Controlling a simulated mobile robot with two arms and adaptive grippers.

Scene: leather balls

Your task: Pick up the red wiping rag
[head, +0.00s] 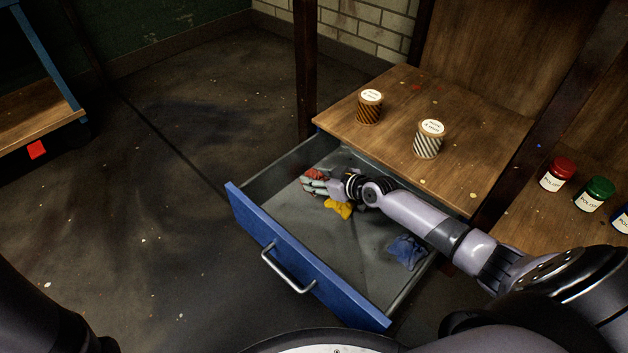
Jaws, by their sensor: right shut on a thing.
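The red wiping rag (314,174) is in the far part of the open blue drawer (290,267). My right gripper (312,184) reaches down into the drawer and is shut on the red rag; its fingers hide part of the cloth. I cannot tell whether the rag is clear of the drawer floor. A yellow rag (340,209) lies just beside the gripper on its near side. A blue rag (407,251) lies at the drawer's right end. My left gripper is out of view.
A wooden top (400,110) above the drawer bears two striped spools (369,107) (429,139). Red (557,175) and green (594,195) polish jars stand at the right. The drawer's metal handle (288,270) sticks out in front. The floor at left is open.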

